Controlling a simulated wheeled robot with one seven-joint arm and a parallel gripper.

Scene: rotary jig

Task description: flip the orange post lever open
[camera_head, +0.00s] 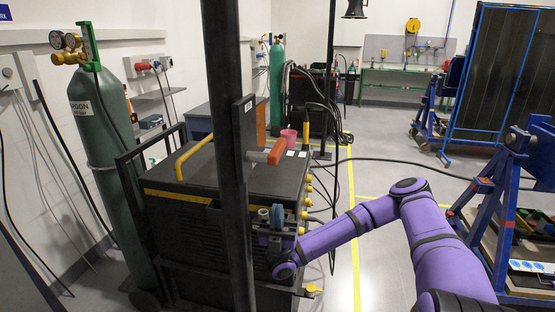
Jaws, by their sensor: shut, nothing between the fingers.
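An orange lever handle (277,151) sits on the end of a short grey cylinder on the dark upright post (232,130). The lever stands out to the right of the post, above the welding machine's top. My purple arm reaches in from the lower right. My gripper (274,241) is at its end, low beside the machine's front, below the lever and apart from it. The gripper is small and partly hidden near the post. Its fingers are hard to make out, and nothing is seen held in it.
The black welding machine (178,202) with a yellow handle (194,156) stands behind the post. A pink cup (289,138) is on its far side. A green gas cylinder (105,150) is at left. A blue frame (500,190) is at right. Floor between is clear except cables.

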